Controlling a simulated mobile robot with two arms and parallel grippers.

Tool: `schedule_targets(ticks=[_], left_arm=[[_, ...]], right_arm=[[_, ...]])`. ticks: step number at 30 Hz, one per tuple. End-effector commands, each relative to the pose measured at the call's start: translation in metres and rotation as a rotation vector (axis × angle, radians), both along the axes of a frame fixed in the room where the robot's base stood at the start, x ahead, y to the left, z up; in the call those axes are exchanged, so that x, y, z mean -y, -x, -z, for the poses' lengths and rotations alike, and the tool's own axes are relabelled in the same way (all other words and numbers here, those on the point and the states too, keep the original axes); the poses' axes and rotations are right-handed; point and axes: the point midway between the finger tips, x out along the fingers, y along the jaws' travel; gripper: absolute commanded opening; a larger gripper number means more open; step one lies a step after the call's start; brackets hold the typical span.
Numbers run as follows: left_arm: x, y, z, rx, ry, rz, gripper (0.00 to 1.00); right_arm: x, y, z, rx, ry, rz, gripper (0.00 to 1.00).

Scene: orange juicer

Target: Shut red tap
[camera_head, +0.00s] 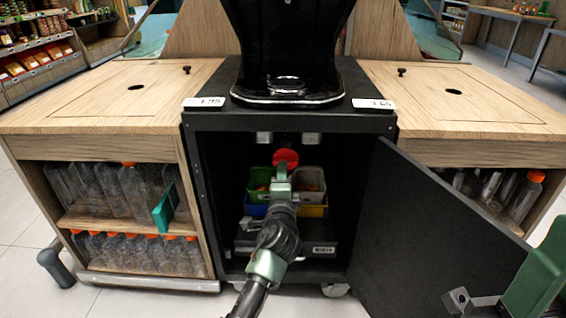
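The red tap (286,158) is a round red handle inside the open black cabinet (215,180), high up near the middle. My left gripper (281,176) reaches into the cabinet from below, right in front of the tap. Its tip overlaps the lower part of the red handle in the picture. I cannot tell whether it touches the tap, and its fingers are too small and hidden to show whether they are open. A green part of my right arm (535,280) shows at the lower right edge, by the cabinet door. The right gripper's fingers are not clear.
The cabinet door (430,235) stands wide open to the right. Coloured bins (311,181) sit behind my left gripper. A black juicer (290,45) stands on top. Wooden side counters (110,95) hold bottles (125,190) on shelves below.

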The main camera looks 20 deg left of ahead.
Motion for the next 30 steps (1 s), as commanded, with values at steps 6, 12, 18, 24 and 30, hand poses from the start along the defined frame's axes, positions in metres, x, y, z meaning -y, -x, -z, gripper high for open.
schedule_targets(ticks=[6, 12, 18, 24, 30], left_arm=[[0.004, 0.016, 0.000, -0.001, 0.001, -0.001, 0.35], [0.004, 0.016, 0.001, 0.000, 0.001, 0.000, 0.35], [0.005, 0.016, 0.000, 0.002, 0.004, 0.003, 0.35], [0.043, 0.040, -0.027, 0.140, 0.170, 0.201, 0.35], [0.109, 0.135, -0.115, 0.450, 0.583, 0.648, 0.35]], right_arm=[[0.000, 0.001, 0.002, -0.017, 0.000, -0.002, 0.36], [0.000, 0.001, 0.003, -0.017, 0.000, -0.002, 0.36], [0.000, 0.001, 0.003, -0.017, 0.001, -0.002, 0.36], [0.001, 0.001, 0.003, -0.034, 0.000, -0.003, 0.36], [0.002, 0.002, 0.007, -0.065, -0.003, -0.005, 0.36]])
